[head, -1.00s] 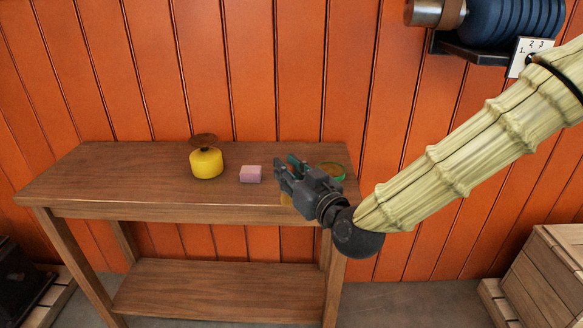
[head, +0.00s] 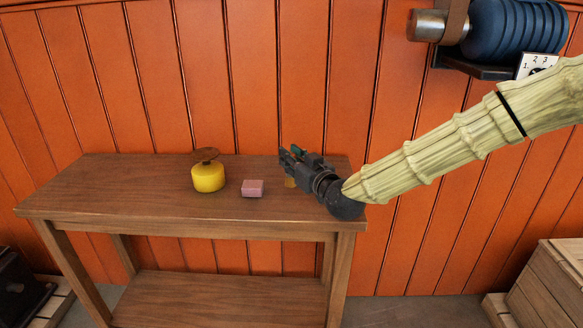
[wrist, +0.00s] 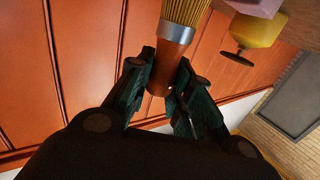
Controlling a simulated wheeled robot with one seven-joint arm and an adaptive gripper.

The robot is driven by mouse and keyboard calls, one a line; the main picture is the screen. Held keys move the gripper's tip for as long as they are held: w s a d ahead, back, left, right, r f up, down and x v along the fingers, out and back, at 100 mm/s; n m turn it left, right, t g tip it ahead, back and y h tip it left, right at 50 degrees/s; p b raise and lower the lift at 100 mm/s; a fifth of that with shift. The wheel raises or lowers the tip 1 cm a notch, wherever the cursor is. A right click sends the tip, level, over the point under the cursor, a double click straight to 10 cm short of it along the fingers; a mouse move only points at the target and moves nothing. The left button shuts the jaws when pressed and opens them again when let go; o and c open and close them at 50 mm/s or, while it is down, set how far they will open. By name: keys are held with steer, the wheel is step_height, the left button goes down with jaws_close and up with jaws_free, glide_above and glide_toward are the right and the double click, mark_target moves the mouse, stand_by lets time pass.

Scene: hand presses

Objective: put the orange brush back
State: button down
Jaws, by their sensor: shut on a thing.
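The orange brush (wrist: 172,62) has an orange-brown handle, a silver band and straw-yellow bristles. In the wrist view my gripper (wrist: 160,85) is shut on its handle, with a dark green finger on each side. In the head view my gripper (head: 290,160) is over the right part of the table, and a small yellowish bit of the brush (head: 290,183) shows below it. The bristles point down. I cannot tell whether the bristle tips touch the table.
A wooden table (head: 110,188) stands against the orange plank wall. A pink block (head: 252,188) and a yellow pot (head: 208,178) with a brown disc on top are left of my gripper. A shelf with a blue ribbed cylinder (head: 515,30) hangs upper right. The table's left part is clear.

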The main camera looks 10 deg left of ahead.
steer(key=shift+w+a+f, duration=0.1)
steer(key=shift+w+f, duration=0.1)
steer(key=shift+w, duration=0.4)
steer(key=shift+f, duration=1.55)
steer(key=shift+f, duration=0.2)
steer(key=c, duration=1.3)
jaws_free()
steer(key=shift+r, duration=0.15)
steer(key=shift+s, duration=0.15)
steer(key=v, duration=1.1)
steer(key=shift+s+d, duration=0.25)
steer(key=shift+d, duration=0.15)
